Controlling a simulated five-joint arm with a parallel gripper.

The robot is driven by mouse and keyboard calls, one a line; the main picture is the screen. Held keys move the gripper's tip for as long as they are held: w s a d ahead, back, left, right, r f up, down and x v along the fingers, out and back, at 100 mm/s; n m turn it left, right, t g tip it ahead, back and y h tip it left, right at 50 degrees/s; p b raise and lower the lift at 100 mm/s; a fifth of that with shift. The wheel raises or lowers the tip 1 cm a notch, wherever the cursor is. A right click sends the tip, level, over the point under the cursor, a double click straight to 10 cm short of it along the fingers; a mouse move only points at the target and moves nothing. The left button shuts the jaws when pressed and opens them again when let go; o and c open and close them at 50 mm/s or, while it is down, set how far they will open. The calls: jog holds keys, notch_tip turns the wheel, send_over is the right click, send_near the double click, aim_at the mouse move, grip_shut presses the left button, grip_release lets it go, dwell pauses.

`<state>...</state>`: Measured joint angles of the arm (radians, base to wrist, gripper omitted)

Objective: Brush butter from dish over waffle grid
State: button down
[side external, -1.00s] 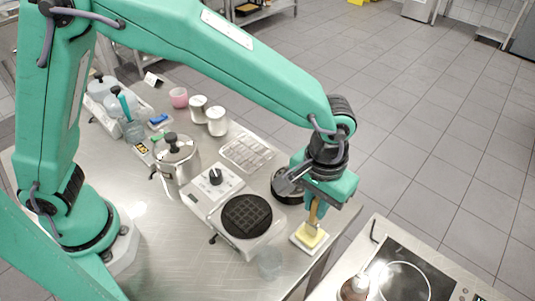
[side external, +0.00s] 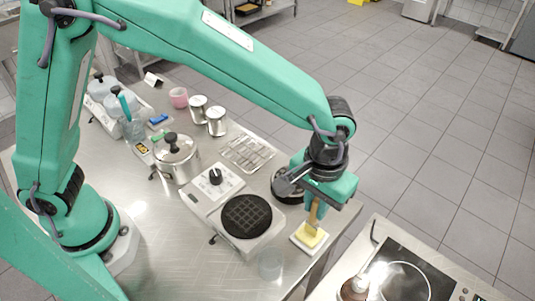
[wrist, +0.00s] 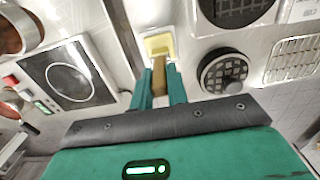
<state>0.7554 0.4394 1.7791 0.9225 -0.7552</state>
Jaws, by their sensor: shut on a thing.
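My gripper (side external: 316,198) is shut on the wooden handle of a brush (side external: 313,214), which points down over the dish. The handle also shows between the green fingers (wrist: 160,78) in the wrist view. The white butter dish (side external: 295,240) holds a yellow block of butter (side external: 312,238) near the table's right edge. The brush's lower end is at the butter; I cannot tell whether it touches. The dark round waffle grid (side external: 247,215) lies face up on the white waffle iron (side external: 215,197), left of the dish. Part of the grid (wrist: 238,10) shows at the top of the wrist view.
A round dark-rimmed piece (side external: 283,184) stands behind the grid, close to my gripper. A hob (side external: 405,270) stands at right.

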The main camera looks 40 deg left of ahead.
dwell(0.7)
jog(key=shift+r, duration=3.5)
jog(key=w+a+r, duration=0.1)
jog(key=w+a, duration=0.2)
jog(key=a, duration=1.2)
jog(key=w+a+r, duration=0.1)
jog(key=w+a, duration=0.3)
jog(key=a, duration=1.2)
jog(key=shift+a, duration=0.3)
jog(key=shift+d+r, duration=0.1)
